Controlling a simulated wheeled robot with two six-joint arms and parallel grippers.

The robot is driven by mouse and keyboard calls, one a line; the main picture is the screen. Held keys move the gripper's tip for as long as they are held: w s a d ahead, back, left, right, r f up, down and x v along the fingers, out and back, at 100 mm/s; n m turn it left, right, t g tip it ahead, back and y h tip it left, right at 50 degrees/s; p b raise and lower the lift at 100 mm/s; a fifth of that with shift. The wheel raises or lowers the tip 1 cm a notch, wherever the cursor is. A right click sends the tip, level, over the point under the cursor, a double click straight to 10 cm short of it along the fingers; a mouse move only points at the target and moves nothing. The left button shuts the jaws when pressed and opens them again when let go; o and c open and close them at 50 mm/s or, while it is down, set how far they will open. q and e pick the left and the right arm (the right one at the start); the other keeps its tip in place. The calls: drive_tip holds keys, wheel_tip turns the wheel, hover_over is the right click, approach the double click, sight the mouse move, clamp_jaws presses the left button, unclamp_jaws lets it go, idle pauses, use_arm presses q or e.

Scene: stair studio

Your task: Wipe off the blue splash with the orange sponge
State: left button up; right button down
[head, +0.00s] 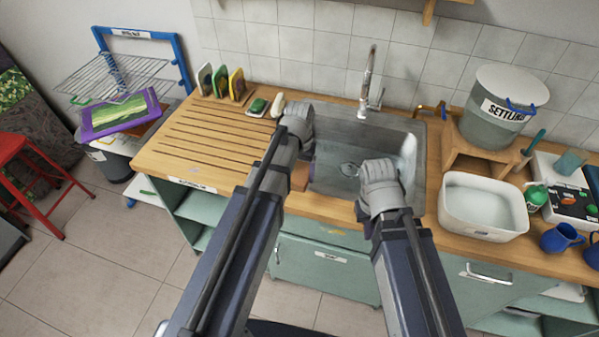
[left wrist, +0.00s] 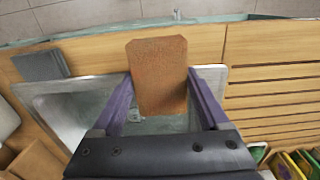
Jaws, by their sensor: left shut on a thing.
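The orange sponge (left wrist: 158,75) is between the two purple fingers of my left gripper (left wrist: 160,95), which is shut on it. In the head view, the sponge (head: 299,179) shows at the left edge of the sink (head: 335,185), below my left wrist, and most of that gripper is hidden. I cannot tell if the sponge touches the counter.
A tap (head: 367,85) rises behind the sink. A green sponge (head: 258,107) and a pale bottle (head: 278,105) lie behind the ribbed drainboard (head: 205,145). A white tub (head: 483,207), a wooden stand (head: 480,150) with a bucket (head: 503,110) and blue mugs (head: 561,238) crowd the right.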

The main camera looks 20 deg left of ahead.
use_arm(q)
drive_tip(key=o, duration=0.9)
drive_tip(key=c, duration=0.7)
drive_tip(key=shift+o, duration=0.2)
drive_tip(key=shift+f+b, duration=0.9)
drive_tip(key=shift+f, duration=0.05)
drive_tip(key=shift+r, duration=0.15)
drive_tip(key=shift+a, duration=0.1)
